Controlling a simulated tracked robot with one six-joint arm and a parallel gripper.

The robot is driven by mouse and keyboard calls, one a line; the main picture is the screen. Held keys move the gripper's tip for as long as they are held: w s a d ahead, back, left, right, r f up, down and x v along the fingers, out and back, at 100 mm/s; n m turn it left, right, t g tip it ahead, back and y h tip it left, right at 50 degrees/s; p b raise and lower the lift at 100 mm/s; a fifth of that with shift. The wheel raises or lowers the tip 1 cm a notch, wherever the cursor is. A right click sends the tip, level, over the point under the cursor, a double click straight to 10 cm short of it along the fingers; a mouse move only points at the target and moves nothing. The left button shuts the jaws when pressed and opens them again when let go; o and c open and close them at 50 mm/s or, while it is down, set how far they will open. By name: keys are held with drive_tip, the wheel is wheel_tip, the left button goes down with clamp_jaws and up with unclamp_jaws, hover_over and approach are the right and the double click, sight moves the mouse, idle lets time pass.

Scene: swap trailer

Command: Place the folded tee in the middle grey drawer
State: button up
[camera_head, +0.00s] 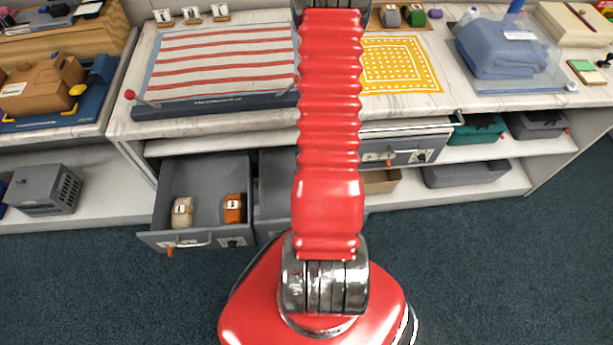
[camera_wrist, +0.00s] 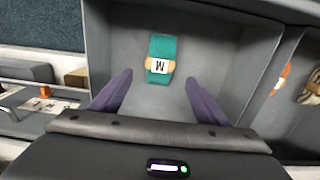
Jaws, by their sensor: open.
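A teal folded bundle with a tan band and a label reading M, which looks like the folded tee (camera_wrist: 160,50), lies on the floor of the open middle grey drawer (camera_wrist: 218,45). That drawer also shows in the head view (camera_head: 273,185), mostly hidden behind my red arm. My gripper (camera_wrist: 159,77) is open, with its purple fingers apart over the drawer. The bundle lies between and just beyond the fingertips, and I see no finger touching it. The gripper and the bundle are hidden in the head view.
The left grey drawer (camera_head: 160,213) is open and holds a tan bundle (camera_head: 182,212) and an orange bundle (camera_head: 234,208). The right grey drawer (camera_head: 405,148) looks nearly shut. A striped folding board (camera_head: 225,65), a yellow patterned cloth (camera_head: 398,62) and a blue folded garment (camera_head: 507,50) lie on the counter.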

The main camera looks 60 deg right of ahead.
drive_tip(key=w+a+r+n+t, duration=0.15)
drive_tip(key=w+a+r, duration=0.3)
drive_tip(key=r, duration=0.45)
drive_tip(key=w+a+r+n+h, duration=0.1)
drive_tip(key=w+a+r+n, duration=0.1)
drive_tip(key=w+a+r, duration=0.45)
drive_tip(key=w+a+r+n+t, duration=0.1)
drive_tip(key=w+r, duration=0.2)
drive_tip(key=r, duration=0.8)
drive_tip(key=s+a+r+n+t, duration=0.1)
drive_tip(key=s+a+r, duration=0.3)
drive_tip(key=a+r, duration=0.5)
drive_tip(key=s+a+r+n+t+y, duration=0.1)
drive_tip(key=s+a+r+n+t, duration=0.1)
drive_tip(key=a+r, duration=0.7)
drive_tip(key=shift+s+a+n, duration=0.7)
drive_tip(key=shift+s+n, duration=0.15)
drive_tip(key=shift+n, duration=0.3)
